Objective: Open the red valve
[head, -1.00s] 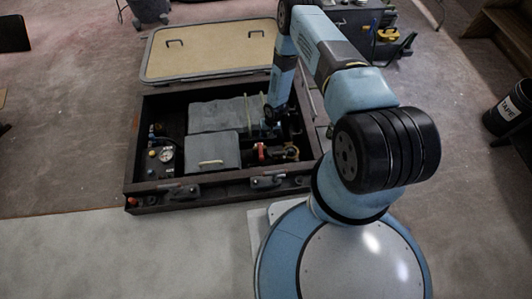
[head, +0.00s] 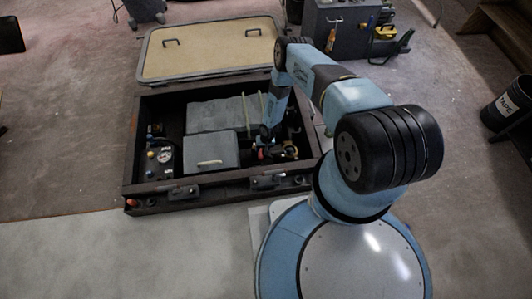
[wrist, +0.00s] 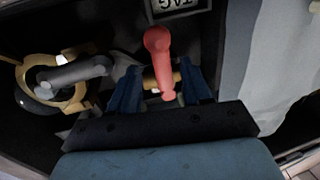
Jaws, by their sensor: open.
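The red valve handle (wrist: 158,58) shows in the wrist view as a short red lever over a brass-coloured fitting (wrist: 176,77). My gripper (wrist: 160,88) is open, with one blue finger on each side of the handle's lower end. I cannot tell whether either finger touches it. In the head view my gripper (head: 266,134) is down inside the dark box, and only a small bit of the red valve (head: 261,154) shows beside it.
A brass ring fitting with a grey lever (wrist: 75,73) sits left of the red handle. A tag plate (wrist: 180,5) is beyond it. Grey padded blocks (head: 210,150) fill the box's middle.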

